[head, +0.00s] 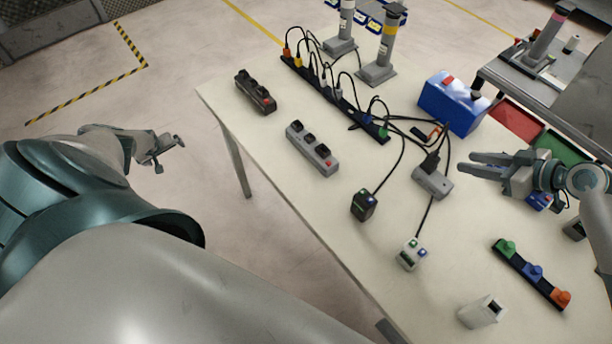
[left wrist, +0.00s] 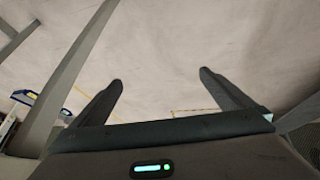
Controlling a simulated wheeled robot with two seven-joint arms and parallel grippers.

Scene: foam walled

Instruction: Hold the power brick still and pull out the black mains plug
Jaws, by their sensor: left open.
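A grey power brick (head: 432,182) lies on the table right of centre, with a black mains plug (head: 430,161) standing at its upper side. The plug looks seated in the brick, and cables run from there. My right gripper (head: 468,165) is just right of the brick and plug, fingers pointing left, apart, with nothing between them. My left gripper (head: 168,153) is off the table's left side, over the floor, open and empty. Its spread fingers also show in the left wrist view (left wrist: 160,88), with bare floor beyond.
A long black power strip (head: 335,97) with several plugs lies at the back. A grey strip (head: 312,148), black adapter (head: 364,205), white adapter (head: 412,254) and blue box (head: 452,103) stand around. Cables cross near the brick. The table's left front (head: 290,203) is clear.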

